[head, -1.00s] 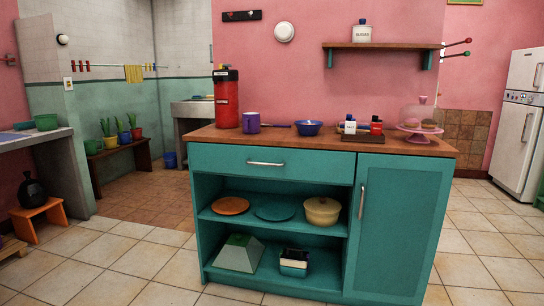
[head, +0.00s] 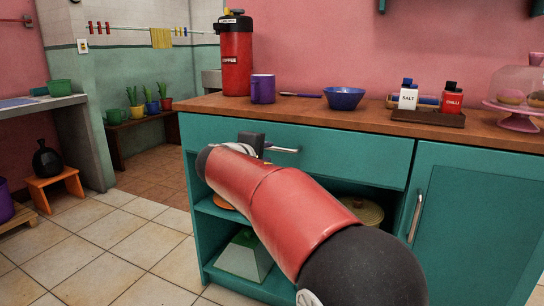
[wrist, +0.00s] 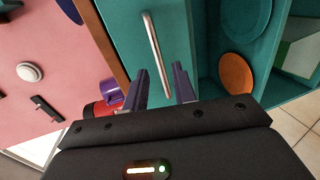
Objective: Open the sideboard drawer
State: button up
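The teal sideboard (head: 192,160) has a wide drawer (head: 350,155) under its wooden top, and the drawer is shut. Its silver bar handle (head: 284,149) shows in the head view just right of my gripper (head: 252,143). My red and black arm hides part of the drawer front and the shelves. The two dark fingers are open, one on each side of the handle's lower end. I cannot tell whether they touch it.
The sideboard top carries a red flask (head: 236,60), a purple mug (head: 263,89), a blue bowl (head: 344,97) and a shaker tray (head: 428,117). A cupboard door (head: 480,225) with an upright handle is at the right.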

aim_at(294, 132)
jog(key=x, duration=0.2)
jog(key=a+x, duration=0.1)
jog(key=x, duration=0.2)
jog(key=p+x, duration=0.1)
jog(key=x, duration=0.1)
jog(key=shift+w+a, duration=0.1)
jog(key=shift+w, duration=0.5)
grip_shut()
